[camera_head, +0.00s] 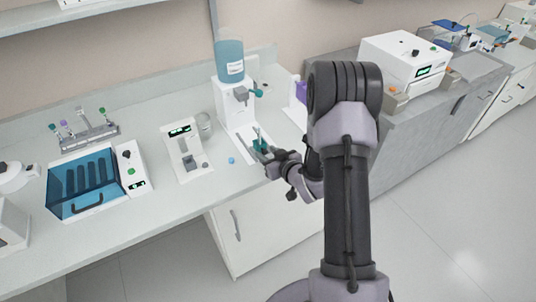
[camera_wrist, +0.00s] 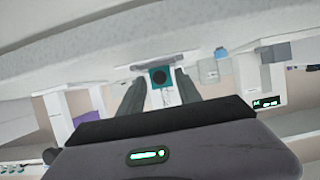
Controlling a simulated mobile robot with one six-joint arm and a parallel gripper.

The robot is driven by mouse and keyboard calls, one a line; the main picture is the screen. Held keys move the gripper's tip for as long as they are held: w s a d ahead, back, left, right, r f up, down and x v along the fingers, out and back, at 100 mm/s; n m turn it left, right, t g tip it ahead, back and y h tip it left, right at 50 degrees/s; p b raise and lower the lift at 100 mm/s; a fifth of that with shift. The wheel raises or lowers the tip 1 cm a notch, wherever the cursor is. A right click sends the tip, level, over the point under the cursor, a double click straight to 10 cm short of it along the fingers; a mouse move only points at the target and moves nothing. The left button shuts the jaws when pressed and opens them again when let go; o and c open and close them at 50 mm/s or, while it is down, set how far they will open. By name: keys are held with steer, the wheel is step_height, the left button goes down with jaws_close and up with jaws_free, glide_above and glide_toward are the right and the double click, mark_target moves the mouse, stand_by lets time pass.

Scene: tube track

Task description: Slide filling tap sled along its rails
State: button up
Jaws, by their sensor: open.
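The filling station stands on the bench, with a blue bottle (camera_head: 229,62) on top and a grey tap (camera_head: 241,93) below it. A white base (camera_head: 234,122) runs from it toward the bench's front edge. A small teal part, seemingly the sled (camera_head: 259,142), sits near the base's front end, partly hidden by my gripper (camera_head: 268,156). In the wrist view the teal block (camera_wrist: 158,71) with a dark round top lies between the fingers of my gripper (camera_wrist: 158,88). The fingers are open on both sides of it; I cannot tell whether they touch it.
A white device with a display (camera_head: 183,150) and a clear beaker (camera_head: 204,124) stand left of the station. A small blue cap (camera_head: 231,160) lies on the bench. A blue-lidded box (camera_head: 87,185) is farther left.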

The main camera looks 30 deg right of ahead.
steer(key=shift+c, duration=0.4)
jaws_close()
stand_by(0.9)
